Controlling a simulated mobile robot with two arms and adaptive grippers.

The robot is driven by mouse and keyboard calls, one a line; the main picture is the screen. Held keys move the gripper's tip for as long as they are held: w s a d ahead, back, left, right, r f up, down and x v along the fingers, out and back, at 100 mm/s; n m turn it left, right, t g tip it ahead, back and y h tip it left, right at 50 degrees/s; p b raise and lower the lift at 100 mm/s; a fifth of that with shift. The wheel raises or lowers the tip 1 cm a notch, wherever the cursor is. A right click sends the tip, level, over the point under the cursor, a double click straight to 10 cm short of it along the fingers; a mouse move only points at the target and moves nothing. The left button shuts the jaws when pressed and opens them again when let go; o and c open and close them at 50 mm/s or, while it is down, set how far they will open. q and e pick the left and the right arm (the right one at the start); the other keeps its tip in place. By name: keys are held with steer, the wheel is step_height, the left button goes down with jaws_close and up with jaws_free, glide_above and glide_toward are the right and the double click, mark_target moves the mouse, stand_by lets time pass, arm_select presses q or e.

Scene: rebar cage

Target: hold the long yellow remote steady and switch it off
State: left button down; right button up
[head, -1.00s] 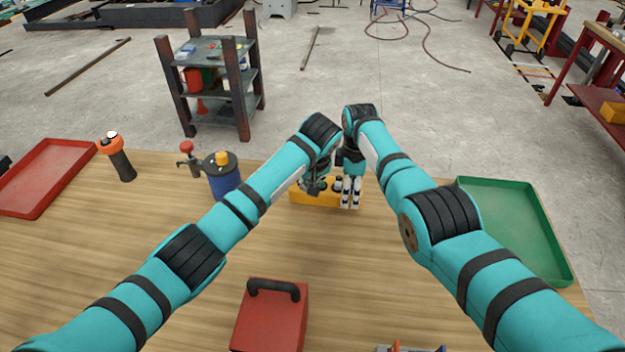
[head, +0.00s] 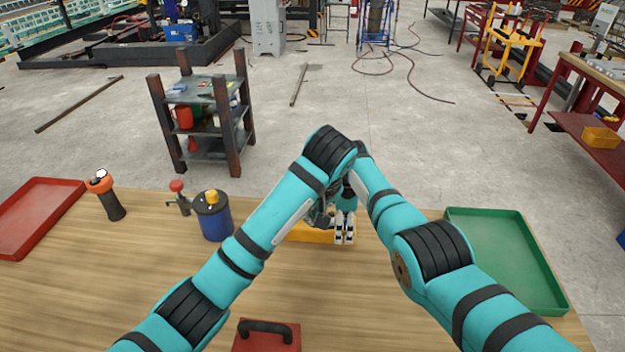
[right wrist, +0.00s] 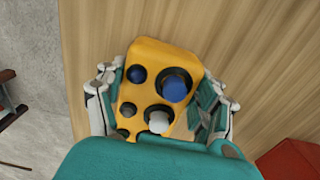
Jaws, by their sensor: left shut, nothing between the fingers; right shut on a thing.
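The yellow remote (head: 309,234) is at the table's far edge in the head view, partly hidden by my arms. In the right wrist view the remote (right wrist: 150,65) shows a large blue knob (right wrist: 175,87), a white knob (right wrist: 158,122), a smaller dark blue knob (right wrist: 137,74) and small dark controls. My right gripper (head: 344,232) is shut on the remote, its fingers along both sides in the right wrist view (right wrist: 158,98). My left gripper (head: 320,217) is shut and empty, close above the remote's left part. Whether it touches a knob is hidden.
A blue can (head: 214,220) and a black-orange flashlight (head: 108,197) stand left on the wooden table (head: 350,300). A red tray (head: 35,215) is far left, a green tray (head: 505,260) right. A red box (head: 267,338) with a handle is in front.

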steer(key=o, duration=1.6)
steer(key=shift+o, duration=0.2)
steer(key=shift+r, duration=0.1)
